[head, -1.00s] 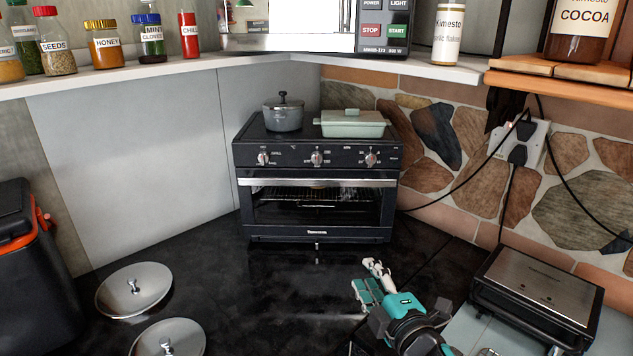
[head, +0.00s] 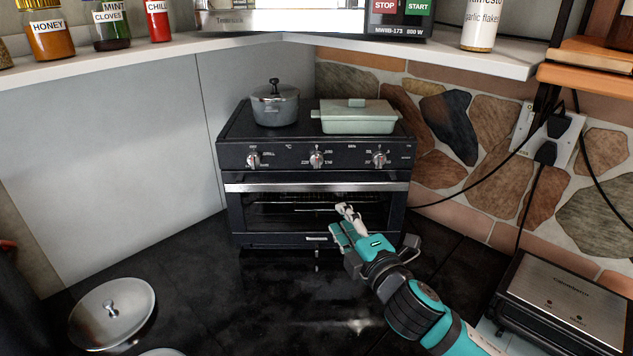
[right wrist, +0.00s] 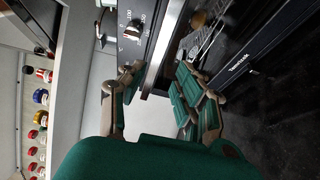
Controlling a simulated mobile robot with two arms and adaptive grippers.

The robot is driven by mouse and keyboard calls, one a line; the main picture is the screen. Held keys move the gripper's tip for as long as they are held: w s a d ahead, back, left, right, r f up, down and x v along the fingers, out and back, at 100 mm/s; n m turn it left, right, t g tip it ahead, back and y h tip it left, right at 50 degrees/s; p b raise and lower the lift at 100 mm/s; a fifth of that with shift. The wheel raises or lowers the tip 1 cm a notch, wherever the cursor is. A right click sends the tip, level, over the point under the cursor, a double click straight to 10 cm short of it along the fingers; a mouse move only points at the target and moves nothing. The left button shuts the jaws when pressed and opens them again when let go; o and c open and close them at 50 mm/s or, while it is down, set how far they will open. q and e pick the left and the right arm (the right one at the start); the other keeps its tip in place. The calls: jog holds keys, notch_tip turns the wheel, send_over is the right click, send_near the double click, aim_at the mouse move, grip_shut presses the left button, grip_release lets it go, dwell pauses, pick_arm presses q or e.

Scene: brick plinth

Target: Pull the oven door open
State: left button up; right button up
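The black oven (head: 230,155) stands in the corner, with its door (head: 236,215) shut. A silver handle bar (head: 270,187) runs along the door's top edge, above a dark window. My right gripper (head: 342,222) is open and empty in front of the door's right half, below the handle in the head view. In the right wrist view, its two fingers (right wrist: 155,88) are spread, and the silver handle bar (right wrist: 164,45) appears beyond and between them. I cannot tell the distance to it; no contact shows. My left gripper is not in view.
A grey pot (head: 275,106) and a green lidded dish (head: 358,119) sit on the oven. A contact grill (head: 570,300) stands at the right front. A metal lid (head: 112,312) lies at the left. The dark counter before the oven is mostly clear. Cables hang at the right.

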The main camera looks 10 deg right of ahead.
jog(key=p, duration=0.1)
send_near(318, 188)
jog(key=w, duration=0.5)
jog(key=w+a+p, duration=0.1)
jog(key=w, duration=0.3)
jog(key=shift+a, duration=0.4)
jog(key=shift+w+a+p, duration=0.15)
jog(key=shift+w+p, duration=0.2)
jog(key=shift+w, duration=0.25)
jog(key=shift+w+f, duration=0.1)
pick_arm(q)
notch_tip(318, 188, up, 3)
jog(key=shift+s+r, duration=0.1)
pick_arm(e)
grip_shut()
